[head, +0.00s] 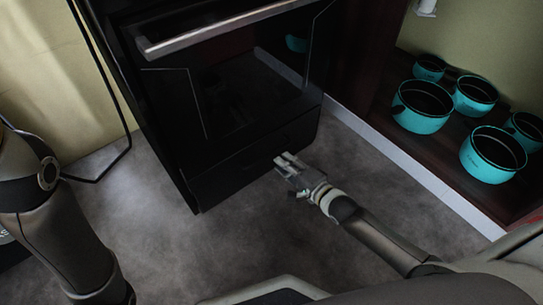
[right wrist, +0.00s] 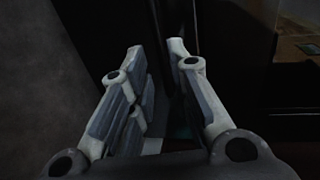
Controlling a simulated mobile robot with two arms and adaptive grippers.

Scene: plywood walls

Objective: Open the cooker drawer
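The black cooker (head: 235,85) stands against the wall at the upper middle of the head view. Its drawer (head: 240,163) is the low dark front panel under the oven door, and it looks flush with the cooker. My right gripper (head: 284,160) is close to the drawer's front, near its lower edge right of the middle. I cannot tell whether it touches. In the right wrist view my right gripper (right wrist: 158,52) has its fingers apart, with a dark surface beyond and nothing clearly between them. My left arm shows at the left, but its gripper is out of view.
A metal bar handle (head: 225,28) crosses the oven door above. To the right, a dark wooden cabinet shelf (head: 435,150) holds several turquoise pots (head: 422,106), with a white skirting strip (head: 415,165) below. A black cable hangs at the left. The grey floor (head: 215,240) before the cooker is clear.

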